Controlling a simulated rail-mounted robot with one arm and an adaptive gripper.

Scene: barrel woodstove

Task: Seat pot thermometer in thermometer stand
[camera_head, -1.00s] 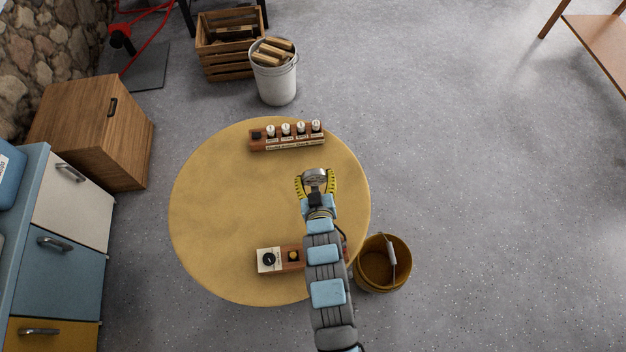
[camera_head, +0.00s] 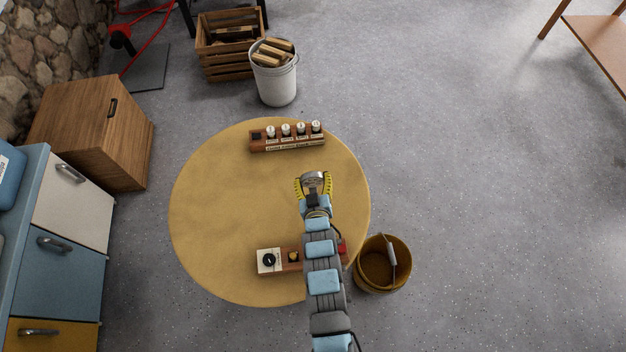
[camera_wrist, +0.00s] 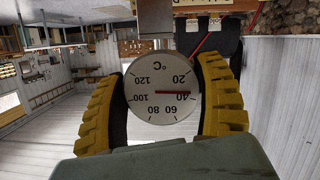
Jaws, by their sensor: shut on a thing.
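My gripper (camera_head: 314,186) is over the right half of the round table in the head view. Its yellow ridged fingers are shut on the pot thermometer (camera_head: 313,178), gripping the sides of its round head. In the wrist view the thermometer (camera_wrist: 162,92) shows a white Celsius dial, upside down, with a red needle, between both fingers. A grey metal piece rises above the dial there. I cannot tell for certain which thing is the thermometer stand. A wooden rack (camera_head: 288,148) with several white-topped vials and a dark block at its left end stands at the table's far side.
The yellow round table (camera_head: 220,200) is clear on its left half. A wooden block with a white dial panel (camera_head: 269,260) stands at the near side, partly hidden by my arm. A brown bucket (camera_head: 372,282) is at the right. A white bucket of firewood (camera_head: 277,86) stands beyond.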

